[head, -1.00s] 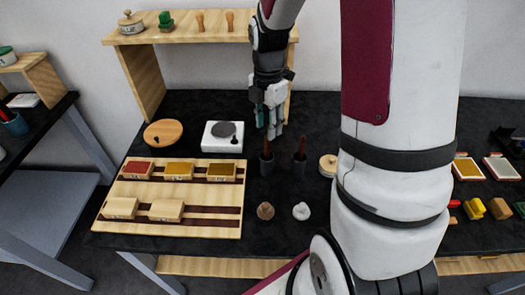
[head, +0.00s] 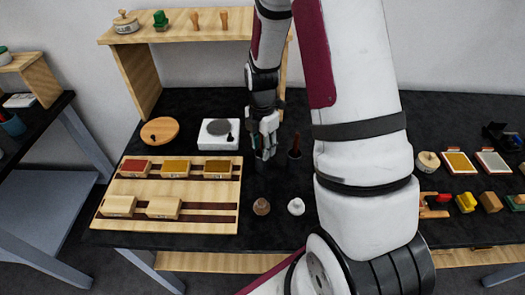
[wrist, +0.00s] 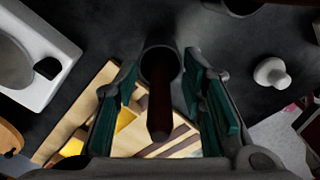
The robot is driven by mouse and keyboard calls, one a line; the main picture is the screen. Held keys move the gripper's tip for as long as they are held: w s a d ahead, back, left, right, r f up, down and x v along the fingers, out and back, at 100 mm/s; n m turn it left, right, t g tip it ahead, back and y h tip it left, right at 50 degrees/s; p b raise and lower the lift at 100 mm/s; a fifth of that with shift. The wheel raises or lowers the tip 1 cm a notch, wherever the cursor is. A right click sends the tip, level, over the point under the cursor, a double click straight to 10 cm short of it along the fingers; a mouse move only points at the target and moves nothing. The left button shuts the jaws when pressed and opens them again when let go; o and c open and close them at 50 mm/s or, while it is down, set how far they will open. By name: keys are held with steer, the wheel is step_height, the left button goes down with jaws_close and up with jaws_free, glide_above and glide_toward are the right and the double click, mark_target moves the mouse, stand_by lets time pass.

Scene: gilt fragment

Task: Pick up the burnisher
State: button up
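A slim tool with a dark brown handle (wrist: 160,105) stands in a dark round cup (wrist: 150,62) in the wrist view. I cannot tell from its look alone that it is the burnisher. My gripper (wrist: 162,88) is open, with teal finger pads on either side of the handle and gaps between. In the head view my gripper (head: 265,152) is down over the left cup (head: 260,168) and hides that handle. A second brown-handled tool (head: 296,144) stands in a similar dark cup (head: 294,163) just right of it.
A white scale (head: 219,134) stands left of my gripper. A wooden tray (head: 140,192) with several labelled blocks lies front left. A brown knob (head: 262,207) and a white knob (head: 296,207) stand in front of the cups. A wooden shelf (head: 180,37) rises behind.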

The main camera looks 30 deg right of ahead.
jaws_close()
steer(key=shift+r, duration=0.1)
